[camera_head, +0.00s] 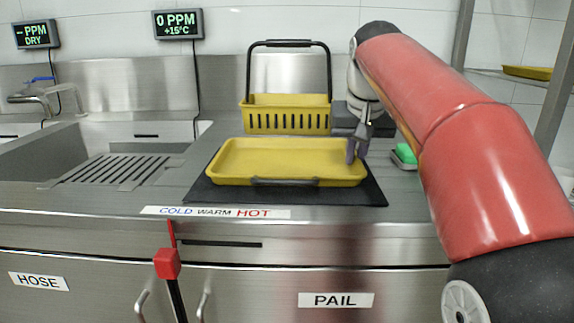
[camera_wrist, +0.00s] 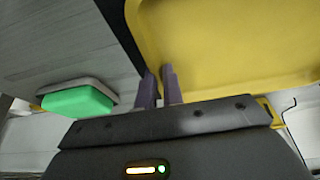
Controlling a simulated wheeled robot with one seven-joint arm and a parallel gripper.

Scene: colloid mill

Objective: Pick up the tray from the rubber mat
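The yellow tray (camera_head: 285,158) lies flat on the black rubber mat (camera_head: 225,195), with a dark handle at its front. My gripper (camera_head: 356,150) points down at the tray's right end. In the wrist view my gripper (camera_wrist: 160,82) has its two purple-grey fingers close together, one on each side of the rim of the tray (camera_wrist: 225,45). It looks shut on that rim, though the contact itself is partly hidden. The mat shows as a dark strip beside the tray in the wrist view (camera_wrist: 118,30).
A yellow basket (camera_head: 285,118) with a raised black handle stands right behind the tray. A green sponge (camera_head: 404,151) in a holder sits to the right, also in the wrist view (camera_wrist: 78,102). A sink (camera_head: 80,145) lies left. A red-topped lever (camera_head: 167,263) stands in front.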

